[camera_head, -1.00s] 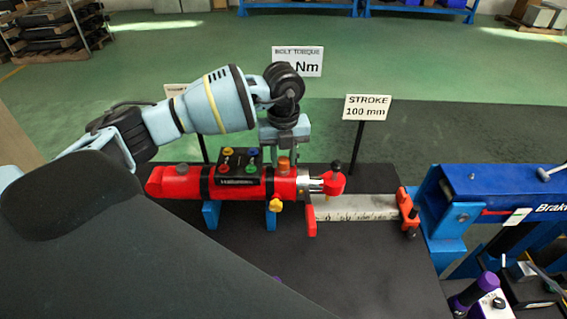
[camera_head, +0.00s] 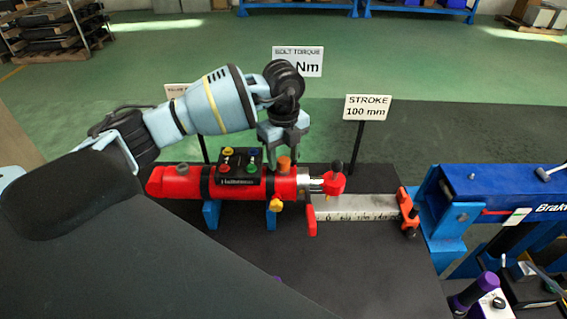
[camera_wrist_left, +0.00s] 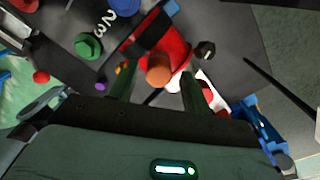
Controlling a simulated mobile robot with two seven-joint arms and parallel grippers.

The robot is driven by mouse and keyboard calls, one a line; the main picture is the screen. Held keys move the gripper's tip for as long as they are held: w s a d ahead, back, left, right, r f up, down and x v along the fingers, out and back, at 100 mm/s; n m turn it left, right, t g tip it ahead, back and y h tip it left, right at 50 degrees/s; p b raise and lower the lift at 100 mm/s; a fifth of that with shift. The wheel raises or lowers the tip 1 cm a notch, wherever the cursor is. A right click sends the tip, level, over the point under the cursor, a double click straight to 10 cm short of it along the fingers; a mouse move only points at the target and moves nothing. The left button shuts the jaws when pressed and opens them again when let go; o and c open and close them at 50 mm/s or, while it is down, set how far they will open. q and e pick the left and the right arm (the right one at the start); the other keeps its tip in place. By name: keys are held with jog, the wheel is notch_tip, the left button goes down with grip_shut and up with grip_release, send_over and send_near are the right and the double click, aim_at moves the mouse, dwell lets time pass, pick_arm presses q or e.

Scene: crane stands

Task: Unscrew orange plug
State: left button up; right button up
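The orange plug (camera_head: 285,163) stands upright on top of the red cylinder (camera_head: 225,188), near its right end. In the left wrist view the orange plug (camera_wrist_left: 159,69) shows just beyond and between the two fingers. My left gripper (camera_head: 283,149) hangs over and slightly behind the plug, pointing down. In the left wrist view its fingers (camera_wrist_left: 158,92) are apart, with a gap between them and nothing gripped. Whether a finger touches the plug cannot be told. My right gripper is not in view.
A red knob (camera_head: 333,182) and a ruler (camera_head: 355,208) lie to the right. A stroke sign (camera_head: 366,108) stands behind. A blue machine (camera_head: 500,195) is at right.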

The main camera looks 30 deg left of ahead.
pick_arm(q)
jog(key=shift+f, duration=0.2)
jog(key=shift+c, duration=0.5)
jog(key=m, duration=0.3)
jog(key=shift+m, duration=1.1)
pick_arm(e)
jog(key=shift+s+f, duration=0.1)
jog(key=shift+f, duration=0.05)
pick_arm(q)
jog(key=shift+m, duration=0.8)
jog(key=m, duration=0.3)
jog(key=shift+m+b, duration=0.3)
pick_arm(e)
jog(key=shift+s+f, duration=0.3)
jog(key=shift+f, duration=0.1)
